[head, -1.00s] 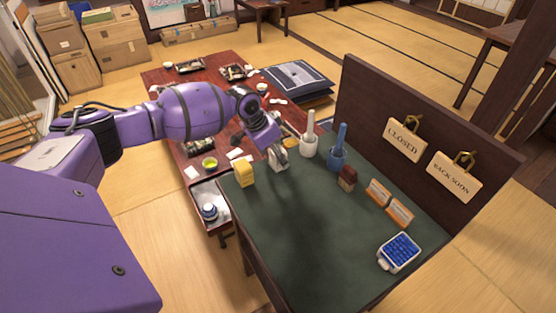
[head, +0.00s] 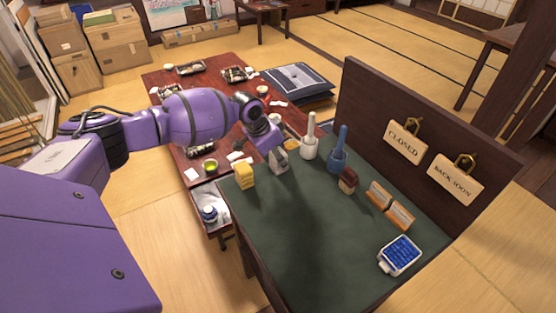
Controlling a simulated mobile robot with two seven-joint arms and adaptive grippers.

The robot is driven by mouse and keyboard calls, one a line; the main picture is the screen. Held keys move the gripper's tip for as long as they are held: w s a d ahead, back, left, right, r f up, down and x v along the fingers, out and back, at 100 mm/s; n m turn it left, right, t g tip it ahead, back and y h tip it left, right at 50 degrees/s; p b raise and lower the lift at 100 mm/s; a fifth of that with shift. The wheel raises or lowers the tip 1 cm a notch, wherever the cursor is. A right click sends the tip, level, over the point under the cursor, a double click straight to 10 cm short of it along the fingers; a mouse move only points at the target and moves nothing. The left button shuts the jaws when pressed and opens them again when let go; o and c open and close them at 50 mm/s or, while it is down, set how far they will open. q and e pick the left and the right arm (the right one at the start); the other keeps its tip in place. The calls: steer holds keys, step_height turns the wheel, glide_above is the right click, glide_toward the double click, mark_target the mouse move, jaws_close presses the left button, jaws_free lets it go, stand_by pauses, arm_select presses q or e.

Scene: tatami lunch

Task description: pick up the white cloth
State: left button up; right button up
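Several small white pieces lie on the low red table; one white piece (head: 192,174) is at its near left edge and another (head: 236,156) lies beside my arm. I cannot tell which of them, if any, is the white cloth. My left gripper (head: 279,167) points down at the far edge of the green-topped counter (head: 300,235), to the right of a yellow block (head: 245,176). Its fingers are small and grey, and I cannot tell whether they are open or hold anything. My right gripper is not in view.
A dark panel (head: 375,115) with hanging signs borders the counter. A white tray of blue pieces (head: 400,255) is at the front right. The counter's middle is clear.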

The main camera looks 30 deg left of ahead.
arm_select(q)
steer(key=shift+r, duration=0.5)
step_height(320, 180, up, 2)
steer(key=shift+s+r, duration=0.1)
steer(key=shift+r, duration=0.15)
steer(key=s+a+r+p, duration=0.1)
steer(key=s+a+r, duration=0.1)
steer(key=s+r, duration=0.7)
steer(key=s, duration=0.4)
steer(key=shift+s+r+p, duration=0.25)
steer(key=shift+s+p, duration=0.1)
